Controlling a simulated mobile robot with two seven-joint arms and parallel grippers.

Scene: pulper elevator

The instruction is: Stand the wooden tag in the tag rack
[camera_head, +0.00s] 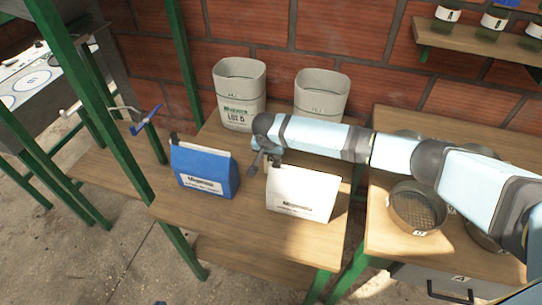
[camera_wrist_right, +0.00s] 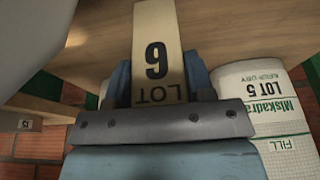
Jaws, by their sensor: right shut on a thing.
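The wooden tag (camera_wrist_right: 158,45) is a pale flat strip printed with "LOT" and a dark 6, upside down in the right wrist view. My right gripper (camera_wrist_right: 160,85) is shut on it, with one finger on each side of its lower part. In the head view my right gripper (camera_head: 258,162) hangs over the middle table, between the blue bag and the white bag, near the white bag's top left corner. I cannot make out the tag clearly there. I cannot identify the tag rack in either view. My left gripper is not in view.
The blue bag (camera_head: 205,172) and white bag (camera_head: 300,194) stand on the wooden table (camera_head: 250,235). Behind are two pale bins, one marked LOT 5 (camera_head: 240,95), the other (camera_head: 321,97) partly behind my arm. Round sieves (camera_head: 416,208) lie on the right table.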

